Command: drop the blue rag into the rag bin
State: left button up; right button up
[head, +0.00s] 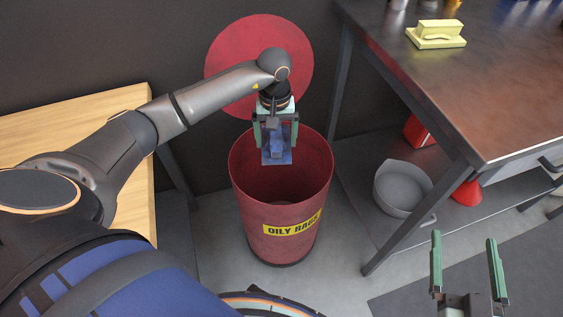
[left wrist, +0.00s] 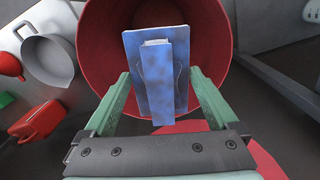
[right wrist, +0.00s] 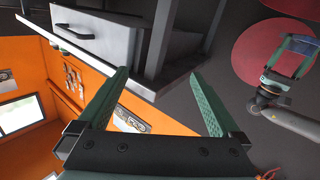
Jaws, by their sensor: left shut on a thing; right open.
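The blue rag (head: 277,152) is held in my left gripper (head: 275,128), over the mouth of the rag bin. In the left wrist view the blue rag (left wrist: 156,80) sits between the fingers with the bin's red inside behind it. The rag bin (head: 281,222) is a red drum with a yellow "OILY RAGS" label; its round red lid (head: 232,68) stands open behind it. My right gripper (head: 466,270) is open and empty at the lower right, in front of the workbench. It also shows open in the right wrist view (right wrist: 160,95).
A wooden tabletop (head: 75,125) is at the left.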

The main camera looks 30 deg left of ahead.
pick_arm(q)
notch_tip(320, 180, down, 3)
jog(key=shift+r+b, duration=0.15)
jog(key=shift+b, duration=0.65)
pick_arm(e)
notch_tip(320, 180, up, 10)
jog(key=s+n+t+y, duration=0.1)
jog(key=n+t+y, duration=0.1)
jog(key=t+y, duration=0.1)
jog(key=shift+s+a+r+n+t, duration=0.25)
jog(key=shift+a+n+t, duration=0.05)
jog(key=shift+a+t, duration=0.1)
pick_arm(q)
jog(key=o, duration=1.1)
jog(key=shift+o, duration=0.2)
